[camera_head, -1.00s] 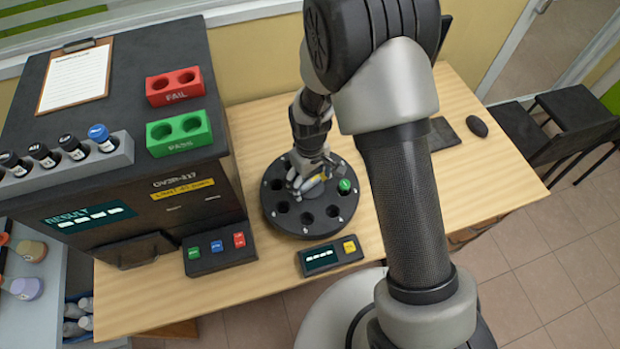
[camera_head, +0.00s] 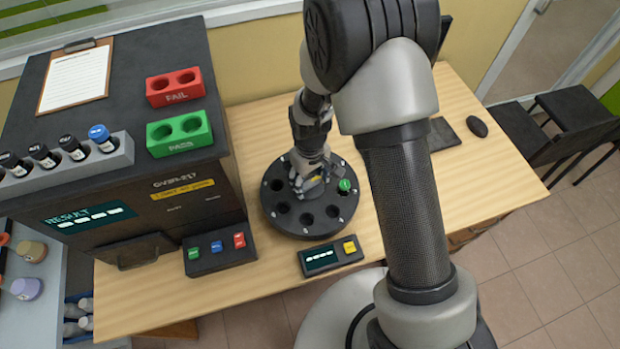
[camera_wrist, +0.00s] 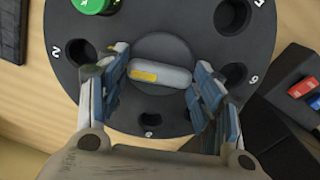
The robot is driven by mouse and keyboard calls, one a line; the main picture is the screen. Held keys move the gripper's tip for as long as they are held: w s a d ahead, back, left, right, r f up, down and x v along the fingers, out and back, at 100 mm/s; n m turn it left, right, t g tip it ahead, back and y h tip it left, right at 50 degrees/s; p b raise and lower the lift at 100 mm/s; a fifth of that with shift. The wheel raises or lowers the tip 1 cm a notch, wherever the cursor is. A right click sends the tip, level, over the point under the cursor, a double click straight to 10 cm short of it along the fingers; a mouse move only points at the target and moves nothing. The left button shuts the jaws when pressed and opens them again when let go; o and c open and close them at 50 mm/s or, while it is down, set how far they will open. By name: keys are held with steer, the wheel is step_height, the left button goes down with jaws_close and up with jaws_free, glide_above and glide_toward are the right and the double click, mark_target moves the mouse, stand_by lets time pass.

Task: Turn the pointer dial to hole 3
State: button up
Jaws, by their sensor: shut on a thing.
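The round black carousel (camera_head: 272,216) stands on the table and has a ring of numbered holes. At its centre is the pointer dial (camera_wrist: 172,76), a grey bar with a yellow mark at one end. In the wrist view the mark faces left, roughly toward the side with the hole labelled 2 (camera_wrist: 57,52). My gripper (camera_wrist: 160,84) has a finger at each end of the bar and is shut on it; it also shows over the carousel in the head view (camera_head: 312,186). A green-capped vial (camera_head: 344,186) sits in one hole. I cannot read every label.
A small display box (camera_head: 320,259) with a yellow button stands in front of the carousel. The black analyser (camera_head: 140,215) and its button panel (camera_head: 218,252) are at the left.

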mark_target(310, 182)
steer(key=m, duration=0.3)
steer(key=shift+m, duration=2.4)
steer(key=o, duration=1.1)
steer(key=shift+c, duration=0.2)
step_height(310, 182, up, 12)
